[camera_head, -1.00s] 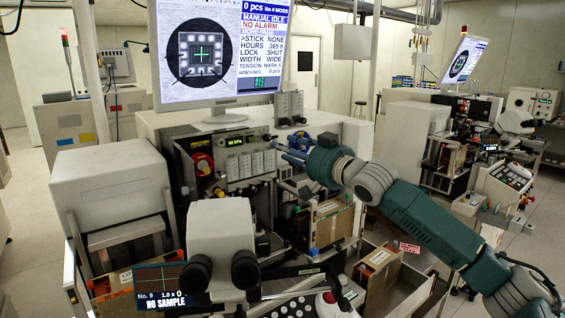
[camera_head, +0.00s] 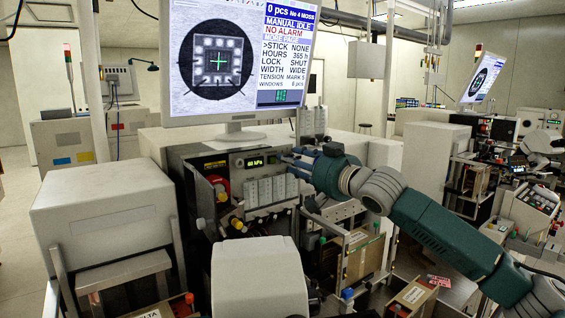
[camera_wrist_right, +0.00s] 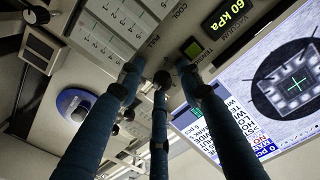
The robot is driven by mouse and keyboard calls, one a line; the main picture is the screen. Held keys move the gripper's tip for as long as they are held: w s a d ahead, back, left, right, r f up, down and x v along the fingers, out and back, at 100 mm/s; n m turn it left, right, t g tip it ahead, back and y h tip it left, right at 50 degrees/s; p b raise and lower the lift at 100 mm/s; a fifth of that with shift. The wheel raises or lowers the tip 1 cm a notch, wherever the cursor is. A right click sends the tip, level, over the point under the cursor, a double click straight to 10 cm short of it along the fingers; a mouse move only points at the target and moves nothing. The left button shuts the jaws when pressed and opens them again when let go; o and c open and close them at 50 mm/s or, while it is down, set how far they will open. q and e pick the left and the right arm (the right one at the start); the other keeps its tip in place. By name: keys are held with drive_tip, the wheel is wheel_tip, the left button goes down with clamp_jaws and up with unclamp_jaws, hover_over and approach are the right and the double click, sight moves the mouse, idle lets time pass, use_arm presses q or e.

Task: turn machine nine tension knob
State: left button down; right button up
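The control panel of the nearest machine (camera_head: 215,160) shows below the big monitor in the head view, with a lit green readout (camera_head: 255,161). My right gripper (camera_head: 285,160) reaches its upper right part from the right. In the right wrist view the gripper (camera_wrist_right: 161,72) has its dark blue fingers spread, tips close to the panel face. My left gripper is out of view.
The monitor (camera_head: 237,60) stands above the panel. A white microscope housing (camera_head: 258,280) is in front, and a large pale box (camera_head: 105,195) is at left.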

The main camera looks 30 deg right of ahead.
drive_tip(key=shift+r, duration=0.1)
drive_tip(key=shift+s+r, duration=0.15)
drive_tip(key=shift+s, duration=0.15)
drive_tip(key=shift+c, duration=1.4)
clamp_jaws()
drive_tip(key=shift+r+n+p, duration=0.1)
drive_tip(key=shift+n+p, duration=0.3)
drive_tip(key=shift+p, duration=0.05)
drive_tip(key=shift+o, duration=1.4)
unclamp_jaws()
drive_tip(key=shift+w, duration=0.1)
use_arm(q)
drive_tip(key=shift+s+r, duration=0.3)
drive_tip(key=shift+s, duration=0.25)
use_arm(e)
drive_tip(key=s, duration=0.7)
drive_tip(key=shift+s+d, duration=0.2)
drive_tip(key=shift+d, duration=0.05)
